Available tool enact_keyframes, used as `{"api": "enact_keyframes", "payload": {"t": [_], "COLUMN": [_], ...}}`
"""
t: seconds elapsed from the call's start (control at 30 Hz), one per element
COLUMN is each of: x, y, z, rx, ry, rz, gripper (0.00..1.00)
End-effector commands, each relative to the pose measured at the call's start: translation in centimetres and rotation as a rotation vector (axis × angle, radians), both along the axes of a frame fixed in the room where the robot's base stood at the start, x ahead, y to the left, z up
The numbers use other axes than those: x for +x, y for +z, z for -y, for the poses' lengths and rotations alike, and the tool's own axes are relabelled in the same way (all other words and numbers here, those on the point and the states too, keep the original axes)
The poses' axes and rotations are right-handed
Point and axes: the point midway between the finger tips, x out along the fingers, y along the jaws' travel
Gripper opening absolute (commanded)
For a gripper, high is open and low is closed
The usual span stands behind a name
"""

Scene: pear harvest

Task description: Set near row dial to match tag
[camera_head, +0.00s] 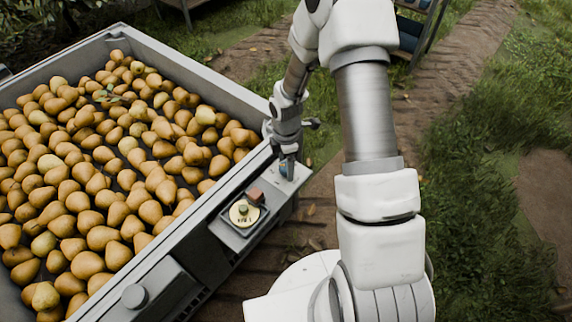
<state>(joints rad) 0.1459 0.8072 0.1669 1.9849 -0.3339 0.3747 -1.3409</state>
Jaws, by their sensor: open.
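A round, yellowish dial (244,212) sits on a grey panel (232,238) fixed to the side of the pear bin. It has a small raised centre, and its markings are too small to read. A small reddish-brown block (256,195) is at the dial's upper right edge. My gripper (287,170) points down over the far end of the side ledge, beyond the dial and apart from it. Its fingers are small in view, and it is open. A small bluish patch shows at the fingertips; I cannot tell what it is. I cannot make out a readable tag.
A large grey bin (232,88) full of pears (110,150) fills the left. A dark grey box with a round knob (134,296) is on the near side ledge. A rack with blue contents (410,35) stands at the back. Grass and a dirt track lie right.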

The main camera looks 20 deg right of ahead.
Motion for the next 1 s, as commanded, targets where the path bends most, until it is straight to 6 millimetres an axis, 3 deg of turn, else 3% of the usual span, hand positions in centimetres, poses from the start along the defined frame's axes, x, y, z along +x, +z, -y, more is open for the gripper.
{"api": "enact_keyframes", "payload": {"t": [0.2, 0.67, 1.0], "x": [0.00, -0.01, -0.01], "y": [0.00, 0.02, 0.04], "z": [0.00, 0.00, -0.01], "rx": [0.000, 0.000, 0.000], "ry": [0.000, 0.000, -0.046], "rz": [0.000, 0.000, 0.000], "gripper": [0.82, 0.00, 0.00]}}
